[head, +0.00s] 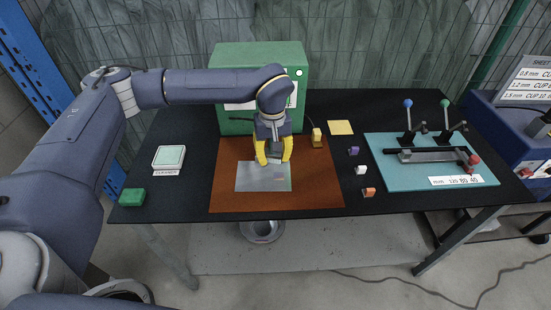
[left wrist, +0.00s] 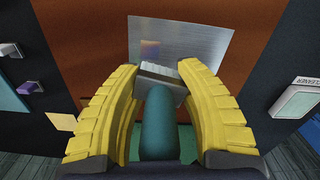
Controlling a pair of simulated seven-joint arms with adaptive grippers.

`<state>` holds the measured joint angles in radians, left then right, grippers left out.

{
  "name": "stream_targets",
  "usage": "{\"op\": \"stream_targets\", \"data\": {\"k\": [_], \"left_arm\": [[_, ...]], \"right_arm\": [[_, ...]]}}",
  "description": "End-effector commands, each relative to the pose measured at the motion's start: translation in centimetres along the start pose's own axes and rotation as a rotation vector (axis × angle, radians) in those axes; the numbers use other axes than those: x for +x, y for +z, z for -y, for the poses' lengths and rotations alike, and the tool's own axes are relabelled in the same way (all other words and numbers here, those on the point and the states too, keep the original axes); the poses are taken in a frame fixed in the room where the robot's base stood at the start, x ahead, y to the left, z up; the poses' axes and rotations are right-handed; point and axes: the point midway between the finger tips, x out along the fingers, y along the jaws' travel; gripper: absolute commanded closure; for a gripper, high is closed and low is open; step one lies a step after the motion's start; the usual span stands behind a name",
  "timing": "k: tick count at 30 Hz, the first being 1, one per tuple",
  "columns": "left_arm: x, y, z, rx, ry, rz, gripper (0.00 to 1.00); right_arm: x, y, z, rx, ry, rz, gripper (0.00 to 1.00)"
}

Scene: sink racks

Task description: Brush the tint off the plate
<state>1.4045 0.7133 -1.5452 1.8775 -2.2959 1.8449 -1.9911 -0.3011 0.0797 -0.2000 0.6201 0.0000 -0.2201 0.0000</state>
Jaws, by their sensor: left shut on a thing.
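The plate (head: 257,178) is a thin grey metal sheet lying on the brown mat. It also shows in the left wrist view (left wrist: 205,40), with a small purple and yellowish patch on it; I cannot tell whether that is tint or a reflection. My left gripper (head: 273,158), with yellow fingers, points down over the plate's far right part. It is shut on a brush, whose teal handle (left wrist: 158,120) and pale block-like head (left wrist: 160,73) show between the fingers. The head is at or just above the plate; contact is hard to tell. My right gripper is out of view.
A green box (head: 232,60) stands behind the brown mat (head: 235,203). A cleaner pad (head: 169,157) and a green block (head: 132,197) lie left. Right are small blocks (head: 361,170), a yellow square (head: 341,127) and a teal board (head: 390,167) with levers.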

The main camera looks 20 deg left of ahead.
Motion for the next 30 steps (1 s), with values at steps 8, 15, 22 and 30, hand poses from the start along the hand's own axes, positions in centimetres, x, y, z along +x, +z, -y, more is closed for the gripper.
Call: {"op": "stream_targets", "data": {"k": [8, 15, 22, 30], "left_arm": [[1.1, -0.1, 0.4, 0.008, -0.001, 0.001, 0.93], [3.2, -0.1, 0.3, 0.009, -0.001, 0.002, 0.93], [5.4, -0.1, 0.2, 0.011, -0.001, 0.002, 0.93], [7.7, 0.0, -0.4, 0.012, 0.002, 0.001, 0.97]], "right_arm": [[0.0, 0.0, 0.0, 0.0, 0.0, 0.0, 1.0], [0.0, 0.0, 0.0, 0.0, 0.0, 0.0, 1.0], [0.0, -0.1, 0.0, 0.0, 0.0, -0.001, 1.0], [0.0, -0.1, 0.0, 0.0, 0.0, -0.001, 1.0]]}}
